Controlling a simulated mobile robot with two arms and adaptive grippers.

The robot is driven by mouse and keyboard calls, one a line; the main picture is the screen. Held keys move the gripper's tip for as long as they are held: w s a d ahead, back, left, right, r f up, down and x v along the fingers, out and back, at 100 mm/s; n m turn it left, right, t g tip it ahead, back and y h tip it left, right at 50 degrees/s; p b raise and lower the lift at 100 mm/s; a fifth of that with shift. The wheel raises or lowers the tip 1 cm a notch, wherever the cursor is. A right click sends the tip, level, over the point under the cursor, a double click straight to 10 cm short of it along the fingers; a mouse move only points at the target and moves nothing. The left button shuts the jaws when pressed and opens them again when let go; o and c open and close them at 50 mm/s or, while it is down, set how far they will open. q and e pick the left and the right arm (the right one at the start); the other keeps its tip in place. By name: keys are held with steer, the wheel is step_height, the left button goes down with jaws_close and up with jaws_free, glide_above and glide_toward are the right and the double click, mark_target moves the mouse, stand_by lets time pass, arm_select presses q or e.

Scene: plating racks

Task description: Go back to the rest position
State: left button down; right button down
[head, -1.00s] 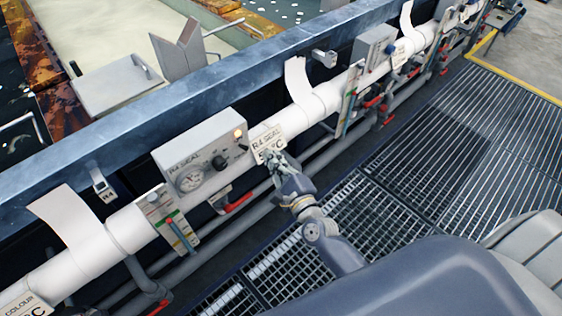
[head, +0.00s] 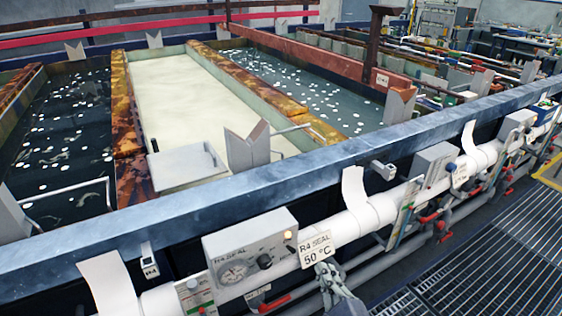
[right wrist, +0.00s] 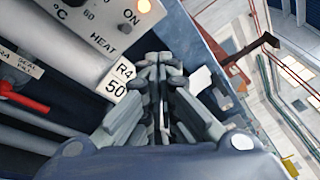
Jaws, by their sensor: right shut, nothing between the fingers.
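My right gripper (head: 326,270) is at the bottom edge of the head view, just below the white "R4 SEAL 50 °C" tag (head: 316,248). Its fingers are together with nothing between them. The right wrist view shows the same closed fingers (right wrist: 160,62), with the tag (right wrist: 115,82) to their left; I cannot tell whether they touch it. My left gripper is not in view.
The grey R4 SEAL control box (head: 247,254), with dial, knob and lit lamp, is beside the tag. A white pipe (head: 365,217) with red-handled valves runs along the tank rim (head: 230,190). Liquid-filled tanks (head: 195,110) lie behind. Open grating (head: 500,255) is at right.

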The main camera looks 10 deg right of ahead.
steer(key=s+f+n+g, duration=0.3)
steer(key=s+f+n, duration=0.15)
steer(key=f, duration=0.65)
steer(key=s+a+f+n+g, duration=0.1)
steer(key=s+f+n+g, duration=0.3)
steer(key=f, duration=0.7)
steer(key=s+f+n+g, duration=0.2)
steer(key=s+f+n, duration=0.35)
steer(key=f, duration=0.45)
steer(key=s+d+f+n+g, duration=0.2)
steer(key=s+f+n, duration=0.2)
steer(key=s, duration=0.5)
steer(key=s+d+f+n+g, duration=0.2)
steer(key=s+f+n+g, duration=0.1)
steer(key=s+f, duration=0.4)
steer(key=s+d+f+n+g+h, duration=0.1)
steer(key=s+f+n, duration=0.4)
steer(key=s, duration=0.7)
steer(key=shift+d+f+n+g, duration=0.4)
steer(key=shift+d+f+g, duration=0.1)
steer(key=shift+g, duration=0.4)
